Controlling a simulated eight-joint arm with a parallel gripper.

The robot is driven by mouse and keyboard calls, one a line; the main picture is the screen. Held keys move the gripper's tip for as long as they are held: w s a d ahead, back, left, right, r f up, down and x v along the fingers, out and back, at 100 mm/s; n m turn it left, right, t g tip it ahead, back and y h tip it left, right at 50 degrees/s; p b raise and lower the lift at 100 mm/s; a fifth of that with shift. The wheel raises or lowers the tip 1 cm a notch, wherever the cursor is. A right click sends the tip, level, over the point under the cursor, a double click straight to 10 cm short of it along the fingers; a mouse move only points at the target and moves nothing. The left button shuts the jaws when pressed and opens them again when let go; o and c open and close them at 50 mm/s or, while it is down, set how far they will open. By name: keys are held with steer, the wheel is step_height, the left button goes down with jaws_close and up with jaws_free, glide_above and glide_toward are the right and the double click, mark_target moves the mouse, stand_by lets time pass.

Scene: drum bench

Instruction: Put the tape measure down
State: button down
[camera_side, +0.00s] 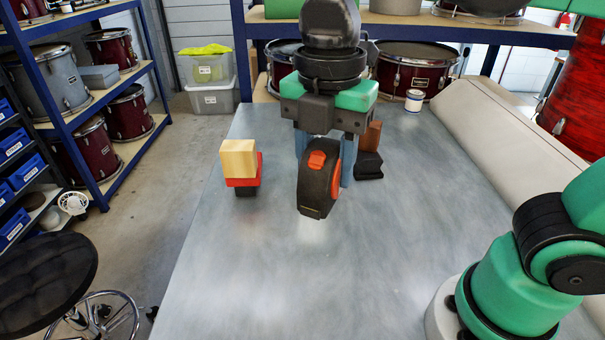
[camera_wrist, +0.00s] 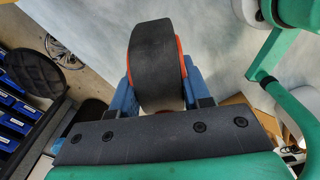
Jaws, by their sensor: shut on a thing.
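The tape measure (camera_side: 314,190) is black with orange sides and an orange button. My gripper (camera_side: 324,165) is shut on it, with one blue finger on each side. In the side view it hangs upright, slightly tilted, over the middle of the grey bench; I cannot tell whether its lower edge touches the top. In the wrist view the tape measure (camera_wrist: 158,62) shows its black edge between the blue fingers of my gripper (camera_wrist: 160,85).
A stack of a wooden block (camera_side: 238,158), a red block (camera_side: 243,178) and a dark block stands left on the bench (camera_side: 240,260). A black object (camera_side: 369,166) and brown block (camera_side: 372,136) stand close right. A small jar (camera_side: 413,101) stands behind. The front bench is clear.

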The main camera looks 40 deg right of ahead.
steer(key=shift+w+d+r, duration=0.1)
steer(key=shift+d+r, duration=0.15)
steer(key=shift+r, duration=0.1)
steer(key=w+d+m, duration=0.1)
steer(key=d+m, duration=1.1)
steer(key=shift+m, duration=0.4)
steer(key=shift+d+f, duration=0.15)
steer(key=shift+f, duration=9.55)
steer(key=shift+w+f, duration=0.1)
steer(key=shift+f, duration=0.05)
steer(key=shift+c, duration=2.1)
jaws_free()
